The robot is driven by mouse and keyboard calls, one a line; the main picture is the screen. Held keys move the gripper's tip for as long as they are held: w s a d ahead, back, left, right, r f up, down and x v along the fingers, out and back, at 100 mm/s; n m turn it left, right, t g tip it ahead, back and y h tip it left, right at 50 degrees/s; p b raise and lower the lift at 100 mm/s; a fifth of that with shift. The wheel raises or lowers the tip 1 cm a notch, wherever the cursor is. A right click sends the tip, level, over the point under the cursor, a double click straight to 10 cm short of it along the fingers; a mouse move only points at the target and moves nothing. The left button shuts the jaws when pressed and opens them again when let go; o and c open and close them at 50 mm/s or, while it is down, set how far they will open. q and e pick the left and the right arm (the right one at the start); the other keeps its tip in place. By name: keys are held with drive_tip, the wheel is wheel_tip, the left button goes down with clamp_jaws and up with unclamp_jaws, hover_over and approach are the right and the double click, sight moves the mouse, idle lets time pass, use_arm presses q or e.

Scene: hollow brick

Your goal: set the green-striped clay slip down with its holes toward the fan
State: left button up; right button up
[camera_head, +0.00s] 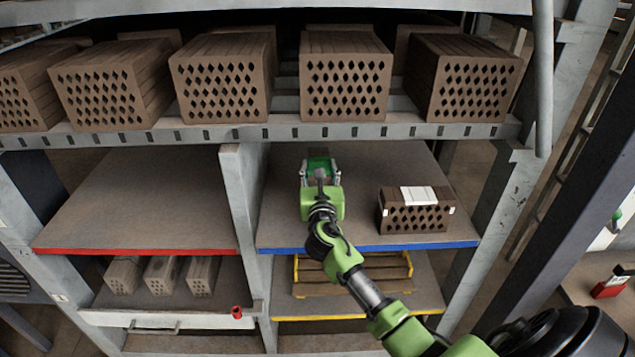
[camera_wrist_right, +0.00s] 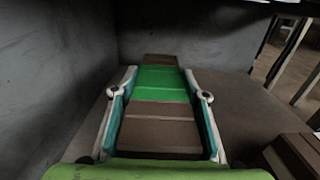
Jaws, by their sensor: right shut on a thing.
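The green-striped clay slip (camera_head: 318,164) is a brown block with a bright green band, over the blue-edged shelf board (camera_head: 290,225), left of its middle. My right gripper (camera_head: 320,178) is shut on it, reaching in from the front. In the right wrist view, the slip (camera_wrist_right: 160,128) lies between the two fingers (camera_wrist_right: 160,115), its length pointing away from the gripper. Its hole faces are not visible, and I cannot tell whether it touches the board. No fan is clearly recognizable. My left gripper is not in view.
A white-banded hollow brick (camera_head: 416,212) stands on the same board to the right, holes facing front. A grey post (camera_head: 243,195) borders the left side. Perforated bricks (camera_head: 345,85) line the shelf above. The red-edged board (camera_head: 150,205) is empty. A yellow-railed pallet (camera_head: 350,278) sits below.

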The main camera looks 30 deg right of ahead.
drive_tip(key=shift+w+f, duration=0.2)
drive_tip(key=shift+w, duration=0.15)
wheel_tip(320, 180, down, 3)
drive_tip(key=shift+w+f+b, duration=0.1)
drive_tip(key=shift+f+b, duration=0.05)
drive_tip(key=shift+b, duration=0.25)
drive_tip(key=o, duration=1.2)
drive_tip(key=shift+f, duration=0.15)
drive_tip(key=shift+a, duration=0.1)
drive_tip(key=shift+s, duration=0.2)
drive_tip(key=v, duration=1.2)
drive_tip(key=shift+b, duration=0.3)
